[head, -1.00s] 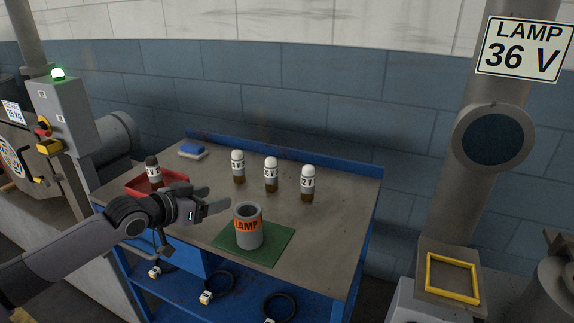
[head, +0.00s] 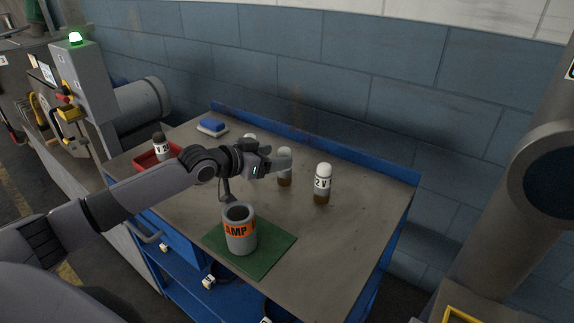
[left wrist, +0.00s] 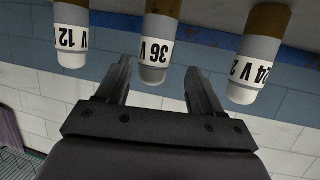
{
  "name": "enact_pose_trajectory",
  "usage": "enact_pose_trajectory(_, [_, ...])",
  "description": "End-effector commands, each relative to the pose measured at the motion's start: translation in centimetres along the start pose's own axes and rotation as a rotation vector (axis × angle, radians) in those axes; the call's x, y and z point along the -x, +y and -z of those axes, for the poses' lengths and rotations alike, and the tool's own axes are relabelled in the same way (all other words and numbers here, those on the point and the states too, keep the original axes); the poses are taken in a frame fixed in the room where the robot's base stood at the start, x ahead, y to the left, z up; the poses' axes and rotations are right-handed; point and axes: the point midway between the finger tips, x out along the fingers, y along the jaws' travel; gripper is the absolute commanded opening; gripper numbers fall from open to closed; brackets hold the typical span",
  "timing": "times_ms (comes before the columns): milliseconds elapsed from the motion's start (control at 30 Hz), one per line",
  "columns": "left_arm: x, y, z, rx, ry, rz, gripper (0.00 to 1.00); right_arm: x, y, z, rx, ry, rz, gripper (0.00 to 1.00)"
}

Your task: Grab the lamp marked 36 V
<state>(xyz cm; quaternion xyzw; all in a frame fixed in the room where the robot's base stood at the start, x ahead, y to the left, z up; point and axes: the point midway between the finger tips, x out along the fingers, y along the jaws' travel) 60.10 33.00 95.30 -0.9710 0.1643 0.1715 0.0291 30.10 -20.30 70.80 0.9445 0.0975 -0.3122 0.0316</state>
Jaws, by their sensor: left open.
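In the head view this middle lamp (head: 285,181) stands upright on the bench, partly covered by my left gripper (head: 283,161). The gripper is open and empty; whether it touches the lamp cannot be told. The 12 V lamp (left wrist: 71,38) and another lamp, apparently 24 V (left wrist: 252,65), stand on either side. My right gripper is not in view.
A grey cup with an orange LAMP band (head: 240,230) stands on a green mat (head: 277,240) in front. A dark-topped lamp (head: 160,147) is in the red tray (head: 147,160). A blue sponge (head: 212,126) lies at the back left.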

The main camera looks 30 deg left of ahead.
Motion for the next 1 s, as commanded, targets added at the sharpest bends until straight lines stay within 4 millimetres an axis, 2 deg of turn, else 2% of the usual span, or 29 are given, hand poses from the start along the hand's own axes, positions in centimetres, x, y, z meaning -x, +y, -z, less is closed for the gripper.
enact_pose_trajectory(433, [-4.7, 0.8, 0.0, 0.001, 0.001, 0.000, 0.67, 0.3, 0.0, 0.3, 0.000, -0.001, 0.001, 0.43])
enact_pose_trajectory(800, [-5.4, 0.8, -0.1, 0.000, 0.000, 0.000, 0.67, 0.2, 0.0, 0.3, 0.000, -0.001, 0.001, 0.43])
enact_pose_trajectory(833, [-5.4, 0.8, -0.1, 0.000, 0.000, 0.000, 0.60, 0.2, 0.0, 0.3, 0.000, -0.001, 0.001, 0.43])
enact_pose_trajectory(900, [-5.4, 0.8, -0.1, 0.000, 0.000, 0.000, 0.37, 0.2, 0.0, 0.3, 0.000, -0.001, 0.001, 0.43])
enact_pose_trajectory(1000, [-5.3, 0.8, -0.1, 0.000, 0.000, 0.000, 0.10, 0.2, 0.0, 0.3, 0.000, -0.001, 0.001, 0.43])
